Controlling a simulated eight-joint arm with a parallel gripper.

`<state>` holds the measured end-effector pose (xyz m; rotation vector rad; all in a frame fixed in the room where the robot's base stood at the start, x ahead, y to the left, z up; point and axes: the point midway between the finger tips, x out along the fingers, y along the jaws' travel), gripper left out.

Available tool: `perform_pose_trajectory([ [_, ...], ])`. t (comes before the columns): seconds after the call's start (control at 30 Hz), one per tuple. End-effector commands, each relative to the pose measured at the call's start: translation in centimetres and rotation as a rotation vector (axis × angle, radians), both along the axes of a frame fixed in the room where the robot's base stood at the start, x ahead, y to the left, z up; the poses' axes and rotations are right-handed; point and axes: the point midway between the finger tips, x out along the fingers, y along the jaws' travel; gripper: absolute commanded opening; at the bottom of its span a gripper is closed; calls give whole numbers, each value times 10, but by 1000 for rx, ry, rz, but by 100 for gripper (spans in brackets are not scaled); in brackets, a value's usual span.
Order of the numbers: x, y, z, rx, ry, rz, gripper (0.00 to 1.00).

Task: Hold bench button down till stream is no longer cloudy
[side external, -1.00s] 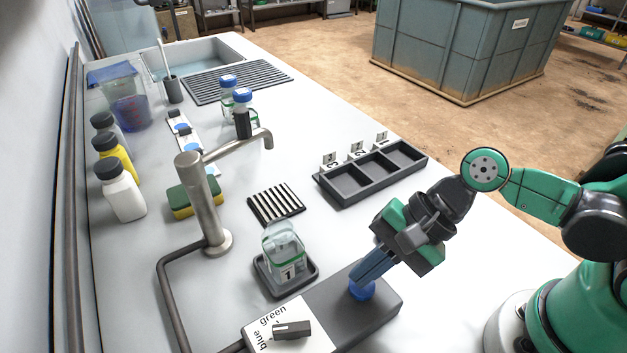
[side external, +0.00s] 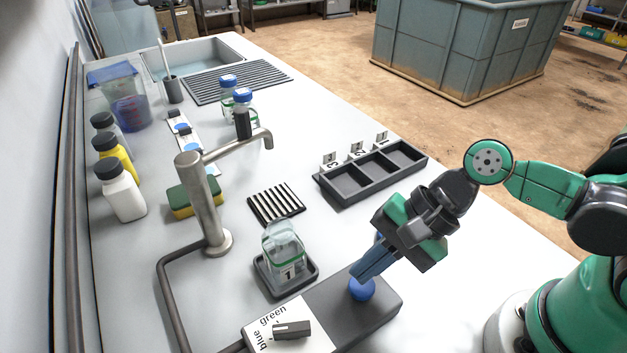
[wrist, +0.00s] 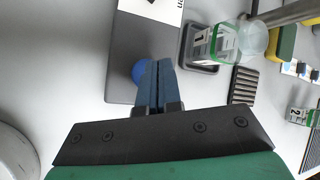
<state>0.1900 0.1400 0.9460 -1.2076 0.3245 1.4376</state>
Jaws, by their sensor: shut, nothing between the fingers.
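The round blue button (side external: 362,289) sits on a dark grey box (side external: 385,308) at the bench's near edge. My gripper (side external: 356,275) is shut and empty, its blue fingertips at the button's top. I cannot tell whether they touch or press it. In the wrist view, the closed fingers (wrist: 157,66) partly cover the button (wrist: 137,72). The metal tap (side external: 205,205) has its spout over the bench, and I see no stream below it. A clear bottle labelled 1 (side external: 283,243) stands upright in a small dark tray (side external: 262,283).
A selector knob (side external: 292,329) on the box has "green" and "blue" labels. A striped grate (side external: 276,204) and a three-compartment dark rack (side external: 345,196) lie behind. A sponge (side external: 180,204), several bottles and a sink (side external: 225,50) are farther left and back.

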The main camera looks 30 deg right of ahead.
Motion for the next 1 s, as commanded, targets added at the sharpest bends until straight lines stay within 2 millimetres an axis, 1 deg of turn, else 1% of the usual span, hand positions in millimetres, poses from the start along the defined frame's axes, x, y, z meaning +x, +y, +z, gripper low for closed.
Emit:
perform_pose_trajectory([
  [0.17,1,0,6,0,0,0,0],
  [0.5,1,0,37,0,0,0,0],
  [0.63,0,0,47,0,0,0,0],
  [0.77,0,0,50,0,0,0,0],
  [1.0,0,0,50,0,0,0,0],
])
